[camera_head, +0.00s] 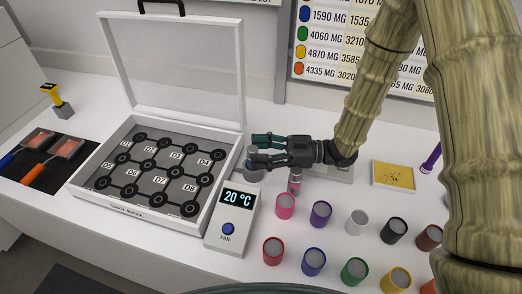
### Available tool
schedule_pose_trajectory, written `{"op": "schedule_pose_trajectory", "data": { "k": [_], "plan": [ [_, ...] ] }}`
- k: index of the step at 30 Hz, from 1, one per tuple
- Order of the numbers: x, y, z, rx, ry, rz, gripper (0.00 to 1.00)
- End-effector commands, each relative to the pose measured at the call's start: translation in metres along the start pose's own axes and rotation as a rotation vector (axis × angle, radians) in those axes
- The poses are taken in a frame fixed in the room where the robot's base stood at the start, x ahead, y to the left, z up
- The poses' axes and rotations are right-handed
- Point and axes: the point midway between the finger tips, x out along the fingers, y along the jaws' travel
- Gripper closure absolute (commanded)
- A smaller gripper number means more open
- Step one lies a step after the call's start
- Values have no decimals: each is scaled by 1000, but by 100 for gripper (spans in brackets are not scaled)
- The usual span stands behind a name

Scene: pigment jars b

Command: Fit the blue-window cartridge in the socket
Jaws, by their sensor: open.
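My gripper (254,150) is open and reaches left from the arm, near the right edge of the white case. A small grey cylindrical piece (254,172) shows at the fingertips, partly hidden by them; I cannot tell whether they touch it. A slim grey cylinder with a pinkish band (295,184) shows just below the gripper's wrist, its top hidden. No blue window can be made out on either piece, so I cannot tell which is the cartridge. I cannot identify the socket for certain.
The open white case (78,191) holds a grid of labelled cells. A controller (237,221) reading 20 °C stands beside it. Several coloured jars, including a pink one (285,206), fill the front right. A yellow tray (394,176) lies behind. Trowels (42,167) lie left.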

Motion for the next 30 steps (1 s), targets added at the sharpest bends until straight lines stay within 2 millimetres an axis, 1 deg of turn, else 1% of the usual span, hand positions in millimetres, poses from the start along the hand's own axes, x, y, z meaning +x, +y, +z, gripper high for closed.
{"op": "schedule_pose_trajectory", "data": {
  "k": [12,18,24,30],
  "plan": [
    [0,1,-59,-12,3,1,47],
    [-1,1,-83,-12,3,2,47],
    [-1,1,-96,-12,4,2,47],
    [0,1,-100,-12,4,1,47]
  ]
}}
